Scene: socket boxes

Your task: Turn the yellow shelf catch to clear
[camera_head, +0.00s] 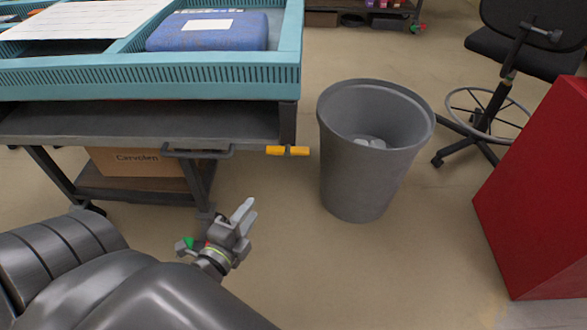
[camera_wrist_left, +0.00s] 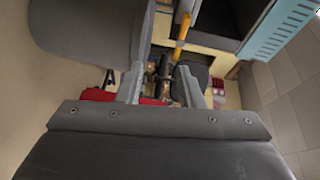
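The yellow shelf catch (camera_head: 288,150) is a small bar lying horizontally below the right front corner of the cart's dark shelf (camera_head: 140,125). It also shows at the top of the left wrist view (camera_wrist_left: 182,30), above and just right of the finger gap. My left gripper (camera_head: 243,212) is below and left of the catch in the head view, not touching it. In the left wrist view the two fingers of my left gripper (camera_wrist_left: 162,84) stand apart with nothing held between them. My right gripper is out of view.
A grey bin (camera_head: 355,185) stands close to the right of the catch. A dark handle (camera_head: 198,153) sits left of it on the cart's front. A teal tray (camera_head: 150,78) rests on the cart. A red block (camera_head: 535,195) stands at far right. Floor between gripper and bin is clear.

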